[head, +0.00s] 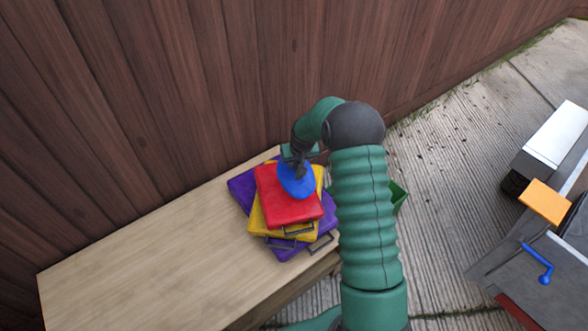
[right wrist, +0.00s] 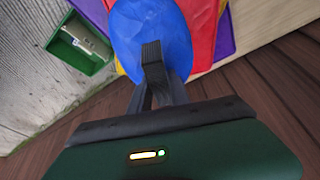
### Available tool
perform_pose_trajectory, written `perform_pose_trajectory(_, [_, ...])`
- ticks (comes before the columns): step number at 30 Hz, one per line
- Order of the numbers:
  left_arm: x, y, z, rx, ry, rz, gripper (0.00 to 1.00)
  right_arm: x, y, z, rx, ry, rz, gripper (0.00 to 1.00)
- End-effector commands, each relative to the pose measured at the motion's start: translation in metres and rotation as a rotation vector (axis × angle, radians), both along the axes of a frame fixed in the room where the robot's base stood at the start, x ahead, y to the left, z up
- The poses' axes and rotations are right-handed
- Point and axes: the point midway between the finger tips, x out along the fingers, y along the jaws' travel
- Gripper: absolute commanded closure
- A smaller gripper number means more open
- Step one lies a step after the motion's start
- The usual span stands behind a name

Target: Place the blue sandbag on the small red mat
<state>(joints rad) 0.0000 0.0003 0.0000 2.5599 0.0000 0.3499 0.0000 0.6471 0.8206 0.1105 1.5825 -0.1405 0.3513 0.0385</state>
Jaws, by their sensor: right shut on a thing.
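The blue sandbag (head: 296,178) is in my right gripper (head: 297,163), over the far part of the small red mat (head: 287,205). The red mat lies on top of a stack of yellow and purple mats on the wooden table. In the right wrist view the sandbag (right wrist: 152,40) fills the top middle, with the gripper (right wrist: 152,68) shut on it and the red mat (right wrist: 203,35) behind it. I cannot tell whether the sandbag touches the mat. My left gripper is not in view.
The wooden table (head: 130,250) has free room left of the stack. A wooden fence (head: 180,90) stands right behind it. A green bin (right wrist: 80,45) stands on the concrete floor beside the table. A machine with an orange block (head: 545,202) is at the far right.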

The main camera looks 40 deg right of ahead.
Motion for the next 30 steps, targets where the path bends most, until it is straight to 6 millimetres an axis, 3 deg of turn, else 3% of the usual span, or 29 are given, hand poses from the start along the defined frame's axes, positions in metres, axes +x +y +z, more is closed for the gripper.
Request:
perform_pose_trajectory(5, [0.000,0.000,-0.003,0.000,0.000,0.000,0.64,0.013,-0.004,-0.004,-0.002,-0.001,0.000,1.00])
perform_pose_trajectory(12, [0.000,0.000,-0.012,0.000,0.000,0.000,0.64,0.013,-0.004,-0.035,-0.001,-0.003,0.000,1.00])
perform_pose_trajectory(17, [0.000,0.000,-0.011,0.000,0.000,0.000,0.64,0.013,-0.004,-0.034,-0.002,-0.004,0.000,1.00])
perform_pose_trajectory(18, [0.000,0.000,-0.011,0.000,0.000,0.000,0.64,0.011,-0.003,-0.037,0.001,0.002,0.000,0.75])
perform_pose_trajectory(22, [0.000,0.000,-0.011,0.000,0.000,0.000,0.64,0.011,-0.003,-0.037,0.001,0.002,0.000,0.58])
perform_pose_trajectory(30, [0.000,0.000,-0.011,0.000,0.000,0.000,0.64,0.012,-0.004,-0.037,0.001,0.002,0.000,0.56])
